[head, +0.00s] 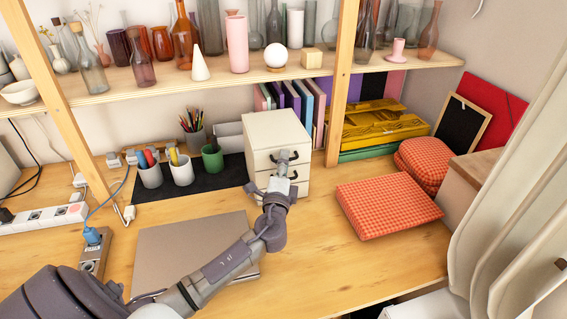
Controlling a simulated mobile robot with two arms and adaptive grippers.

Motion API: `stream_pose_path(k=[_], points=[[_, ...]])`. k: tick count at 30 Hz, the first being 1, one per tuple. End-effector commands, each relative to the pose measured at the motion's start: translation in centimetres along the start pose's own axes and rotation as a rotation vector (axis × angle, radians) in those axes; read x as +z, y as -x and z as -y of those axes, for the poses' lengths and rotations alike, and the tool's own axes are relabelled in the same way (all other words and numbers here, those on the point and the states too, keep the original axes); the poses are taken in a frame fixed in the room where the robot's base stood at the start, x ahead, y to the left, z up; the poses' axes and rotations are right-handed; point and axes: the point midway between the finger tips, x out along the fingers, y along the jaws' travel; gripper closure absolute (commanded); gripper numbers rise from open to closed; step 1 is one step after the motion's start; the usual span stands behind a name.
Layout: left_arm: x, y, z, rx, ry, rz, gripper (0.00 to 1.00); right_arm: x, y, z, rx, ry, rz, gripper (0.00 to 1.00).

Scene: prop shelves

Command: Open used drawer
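A small off-white drawer cabinet (275,128) stands on the wooden desk below the shelf, its drawer fronts facing me. A dark handle (291,156) shows on its upper drawer front. My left gripper (281,168) is at the front of the cabinet, right by this handle, and hides part of the lower drawer fronts. The fingers are too small and overlapped to tell whether they are open or shut, or whether they touch the handle. The drawers look closed. My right gripper is not in view.
A grey laptop-like slab (185,245) lies under my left arm. Cups (181,172) stand on a black mat left of the cabinet. A red checked cushion (388,207) lies to its right. A shelf post (340,90) rises just behind right. Bare desk (330,265) lies in front.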

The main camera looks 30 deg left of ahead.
Motion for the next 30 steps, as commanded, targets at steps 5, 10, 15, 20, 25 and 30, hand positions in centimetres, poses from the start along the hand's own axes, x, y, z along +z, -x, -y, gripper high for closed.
stream_pose_path(k=[5,10,15,20,25,30], points=[[0.0,0.0,0.0,0.0,0.0,0.0,0.94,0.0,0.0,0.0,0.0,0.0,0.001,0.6],[0.0,0.0,0.0,0.0,-0.001,0.0,1.0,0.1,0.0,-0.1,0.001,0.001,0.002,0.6],[0.0,0.1,0.0,0.0,-0.001,0.0,1.0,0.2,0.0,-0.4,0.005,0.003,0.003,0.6],[-0.3,0.7,0.0,0.001,0.001,-0.002,1.0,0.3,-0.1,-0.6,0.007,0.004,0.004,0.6],[-1.9,4.4,0.5,0.004,0.005,-0.005,1.0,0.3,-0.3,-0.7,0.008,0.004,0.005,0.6],[-3.8,8.9,1.2,0.006,0.005,-0.004,1.0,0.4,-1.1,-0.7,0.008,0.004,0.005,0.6]])
